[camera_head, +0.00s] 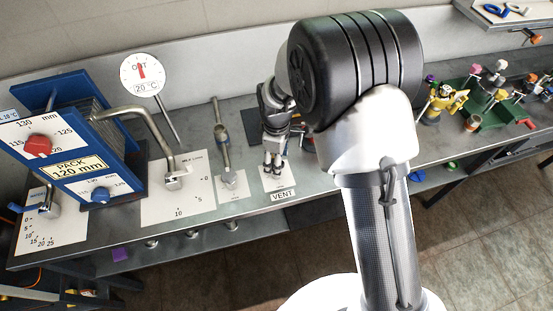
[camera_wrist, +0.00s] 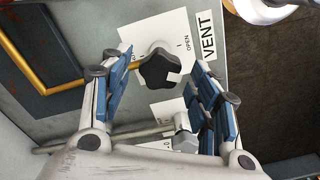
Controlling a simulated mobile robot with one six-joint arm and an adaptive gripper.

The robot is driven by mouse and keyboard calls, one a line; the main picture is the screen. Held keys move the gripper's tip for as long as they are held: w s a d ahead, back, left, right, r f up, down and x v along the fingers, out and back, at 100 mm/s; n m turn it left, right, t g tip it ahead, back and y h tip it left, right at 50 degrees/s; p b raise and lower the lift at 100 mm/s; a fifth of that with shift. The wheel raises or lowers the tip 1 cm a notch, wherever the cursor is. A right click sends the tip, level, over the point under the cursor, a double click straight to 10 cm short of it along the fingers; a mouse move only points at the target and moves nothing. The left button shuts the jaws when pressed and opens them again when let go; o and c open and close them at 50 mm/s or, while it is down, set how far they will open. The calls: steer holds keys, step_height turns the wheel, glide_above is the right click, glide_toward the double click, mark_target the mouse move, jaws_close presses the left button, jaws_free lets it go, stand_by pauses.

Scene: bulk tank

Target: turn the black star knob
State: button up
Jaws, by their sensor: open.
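The black star knob (camera_wrist: 160,68) sits on a white plate (camera_wrist: 158,30) in the wrist view, with "OPEN" printed on the plate and a "VENT" label (camera_wrist: 208,35) beside it. My gripper (camera_wrist: 165,72) is open, with its blue-padded fingers on either side of the knob. Whether a finger touches it I cannot tell. In the head view my gripper (camera_head: 272,165) points down over the plate above the "VENT" label (camera_head: 283,195), and it hides the knob there.
Left of my gripper stand a valve with an upright pipe (camera_head: 224,160), a bent grey lever (camera_head: 170,165), a round dial (camera_head: 142,74) and a blue press-like unit (camera_head: 75,150). A brass-coloured pipe (camera_wrist: 45,85) runs near the knob. Colourful clamps (camera_head: 480,95) lie at the right.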

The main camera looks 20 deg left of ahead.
step_height(320, 180, up, 11)
steer(key=shift+r, duration=0.15)
steer(key=shift+d, duration=0.1)
stand_by(0.5)
steer(key=s+d+r+m+t, duration=0.1)
steer(key=s+d+r+m, duration=0.25)
steer(key=d+r, duration=0.4)
steer(key=s+d+r+m+t, duration=0.1)
steer(key=s+d+r+m, duration=0.1)
steer(key=d+r+m, duration=0.5)
steer(key=s+d+m+t+b, duration=0.1)
steer(key=s+d+m+t, duration=0.1)
steer(key=s+d+m, duration=0.6)
steer(key=s+d, duration=0.4)
steer(key=s, duration=0.2)
steer(key=shift+s+d+r+t, duration=0.3)
steer(key=shift+d, duration=0.05)
